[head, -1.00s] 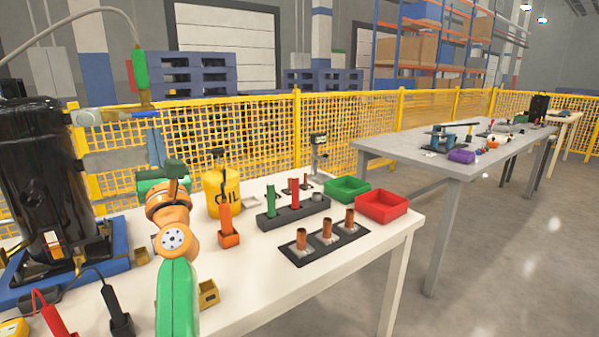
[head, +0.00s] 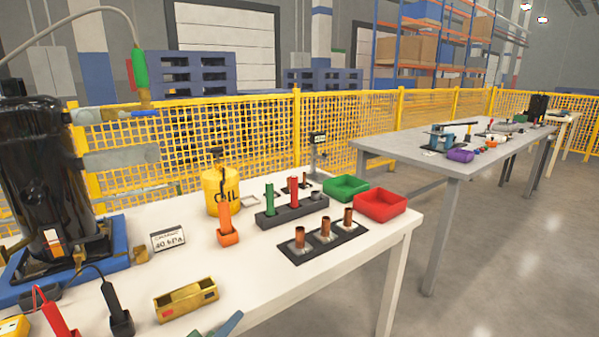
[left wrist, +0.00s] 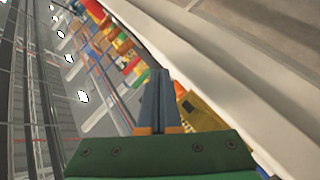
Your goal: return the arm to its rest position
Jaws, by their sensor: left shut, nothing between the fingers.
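My left gripper (head: 230,322) shows only as blue-grey fingertips at the bottom edge of the head view, low by the front edge of the white table (head: 290,285). The rest of the left arm is out of that view. In the left wrist view the gripper's two fingers (left wrist: 160,98) lie together, shut and empty, beyond the green gripper body. That view is tilted, with the table edge running steeply across it. My right gripper is in neither view.
A brass block (head: 185,300) lies on the table just left of the fingertips. The black compressor (head: 40,170), yellow oil can (head: 221,190), copper-tube rack (head: 325,240), green bin (head: 346,188) and red bin (head: 381,205) stand farther back. Floor is free right of the table.

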